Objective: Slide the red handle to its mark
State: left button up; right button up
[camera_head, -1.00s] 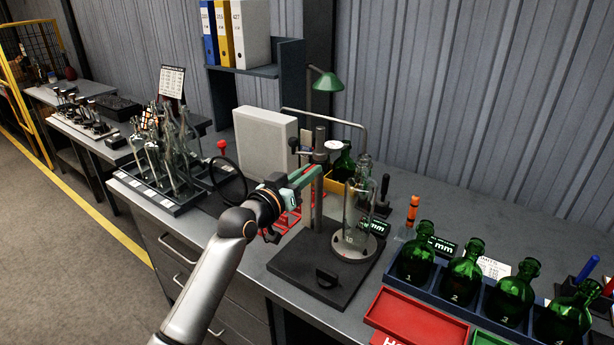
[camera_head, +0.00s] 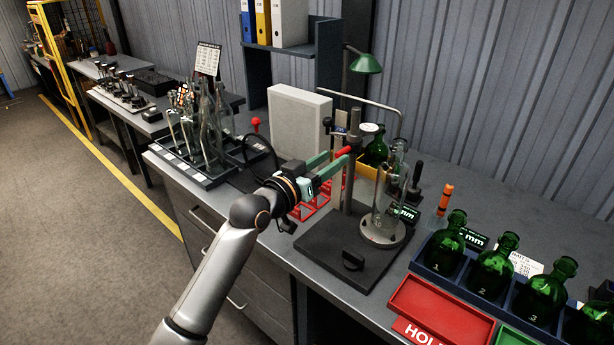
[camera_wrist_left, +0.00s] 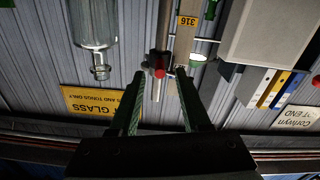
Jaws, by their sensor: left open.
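The red handle (camera_head: 345,151) shows as a short red bar on the upright post (camera_head: 348,192) of the bench stand, below its clamp. In the left wrist view its round red end (camera_wrist_left: 160,68) lies between my two fingertips, with a gap on both sides. My left gripper (camera_head: 341,156) is open at the post, its green fingers reaching to the handle. It also shows in the left wrist view (camera_wrist_left: 162,75). I cannot make out the mark. My right gripper is not in view.
A glass vessel (camera_head: 385,205) stands on the stand's dark base (camera_head: 335,262), right of the post. A rack of glass pieces (camera_head: 190,160) is left of my arm. Green bottles (camera_head: 494,266) and a red tray (camera_head: 440,312) are at the right. A pale panel (camera_head: 297,122) stands behind.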

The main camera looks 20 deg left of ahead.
pick_arm(q)
jog(key=v, duration=0.8)
jog(key=shift+s+b, duration=0.2)
jog(key=shift+b, duration=0.25)
jog(key=s+d+f+g+y, duration=0.1)
jog(key=s+f+g, duration=0.2)
jog(key=s+f, duration=0.45)
jog(key=s+f+g+y, duration=0.2)
jog(key=s+f+g, duration=0.2)
jog(key=f, duration=0.7)
jog(key=s+a+f+g+y, duration=0.1)
jog(key=s+f+g+y, duration=0.2)
jog(key=s, duration=0.6)
jog(key=s+a+f+g, duration=0.1)
jog(key=s+f+g, duration=0.2)
jog(key=s+f, duration=0.5)
jog(key=w+d+f+t+h, duration=0.2)
jog(key=d+f+t, duration=0.2)
jog(key=f, duration=0.5)
jog(key=shift+t, duration=0.6)
jog(key=shift+w, duration=0.1)
jog(key=shift+c, duration=0.4)
